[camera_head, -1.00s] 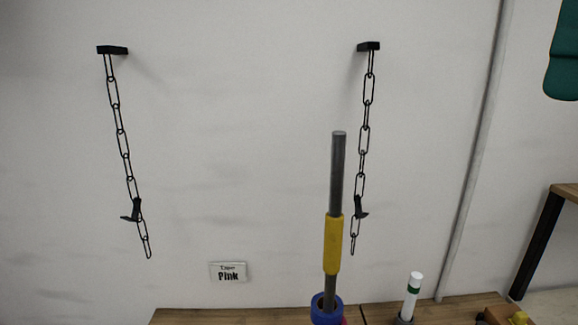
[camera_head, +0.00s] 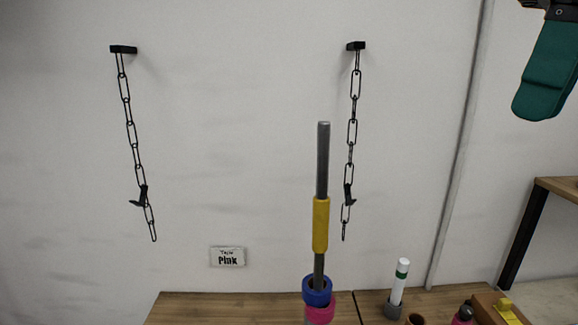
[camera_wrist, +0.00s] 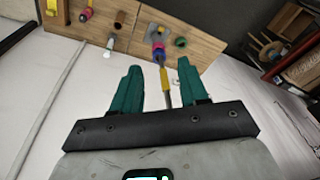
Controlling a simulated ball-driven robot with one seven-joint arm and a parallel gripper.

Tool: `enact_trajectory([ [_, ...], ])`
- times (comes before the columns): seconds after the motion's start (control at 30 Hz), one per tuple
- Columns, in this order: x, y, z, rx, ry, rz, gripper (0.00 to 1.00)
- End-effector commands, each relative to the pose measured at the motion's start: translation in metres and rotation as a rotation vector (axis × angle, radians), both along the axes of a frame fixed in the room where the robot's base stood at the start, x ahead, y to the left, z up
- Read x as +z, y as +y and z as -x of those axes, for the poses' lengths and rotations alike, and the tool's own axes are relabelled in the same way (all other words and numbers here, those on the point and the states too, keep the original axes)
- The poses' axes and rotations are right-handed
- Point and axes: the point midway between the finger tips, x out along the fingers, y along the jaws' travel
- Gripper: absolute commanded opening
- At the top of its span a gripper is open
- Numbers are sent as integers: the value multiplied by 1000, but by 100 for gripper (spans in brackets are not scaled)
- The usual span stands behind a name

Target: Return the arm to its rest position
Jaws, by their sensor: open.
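My gripper (camera_wrist: 158,68) has green fingers that stand apart with nothing held between them in the wrist view. In the head view one green finger (camera_head: 547,72) shows at the top right, in front of the wall and well right of the upright grey pole (camera_head: 323,160). The pole carries a yellow sleeve (camera_head: 321,224), with a blue ring (camera_head: 317,291) and a pink ring (camera_head: 320,312) low down. In the wrist view the pole's yellow part (camera_wrist: 165,80) appears in the gap between the fingers, farther off. The rest of my arm is mostly out of view.
Two chains hang on the wall, left (camera_head: 131,130) and right (camera_head: 352,130). A "Pink" label (camera_head: 228,257) is between them. A wooden table (camera_head: 220,308) holds a white tube (camera_head: 400,278) and a yellow piece (camera_head: 508,312). Another table (camera_head: 560,187) stands at right.

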Motion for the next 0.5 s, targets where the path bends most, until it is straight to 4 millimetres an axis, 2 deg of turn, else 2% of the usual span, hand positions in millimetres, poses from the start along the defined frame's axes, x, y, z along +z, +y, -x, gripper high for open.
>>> enact_trajectory([
  [0.27,-38,4,-38,64,-99,-153,44],
  [0.5,-92,13,-82,77,-213,-342,44],
])
